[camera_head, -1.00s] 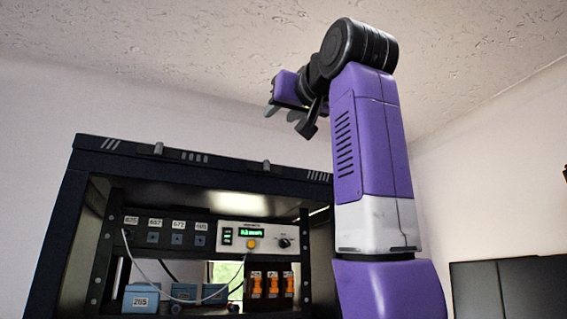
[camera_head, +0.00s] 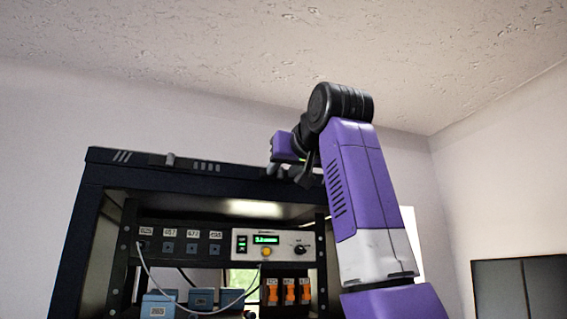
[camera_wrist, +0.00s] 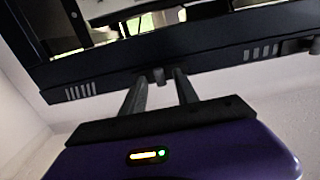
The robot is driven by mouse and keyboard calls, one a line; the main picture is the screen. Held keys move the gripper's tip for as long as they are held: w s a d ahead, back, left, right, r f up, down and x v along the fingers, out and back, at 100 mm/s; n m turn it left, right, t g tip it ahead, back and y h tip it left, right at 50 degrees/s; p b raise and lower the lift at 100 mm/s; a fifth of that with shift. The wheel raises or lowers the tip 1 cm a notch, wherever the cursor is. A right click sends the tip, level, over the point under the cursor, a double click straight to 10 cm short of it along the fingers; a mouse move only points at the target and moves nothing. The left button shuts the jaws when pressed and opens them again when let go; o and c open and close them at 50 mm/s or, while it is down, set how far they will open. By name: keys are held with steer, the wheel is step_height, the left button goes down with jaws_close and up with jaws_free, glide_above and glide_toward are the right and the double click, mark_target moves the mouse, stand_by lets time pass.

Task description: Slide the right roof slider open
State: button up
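The right roof slider's handle is a small grey knob (camera_wrist: 158,76) on the front edge of the black rack's roof (camera_wrist: 215,62), near the middle of the wrist view. My gripper (camera_wrist: 160,74) is open, with its two grey fingertips on either side of the knob and a gap to each. I cannot tell whether they touch it. In the head view my gripper (camera_head: 285,172) is at the roof's front edge and hides the right knob. The left slider's knob (camera_head: 170,159) shows further left; it also shows at the wrist view's right edge (camera_wrist: 314,45).
Below the roof, the rack holds a panel with a green display (camera_head: 266,240), orange switches (camera_head: 289,291) and blue boxes (camera_head: 201,299). A white cable hangs in front. A dark cabinet (camera_head: 520,290) stands at the right. Space above the roof is clear.

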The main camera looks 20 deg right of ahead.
jaws_close()
stand_by(1.5)
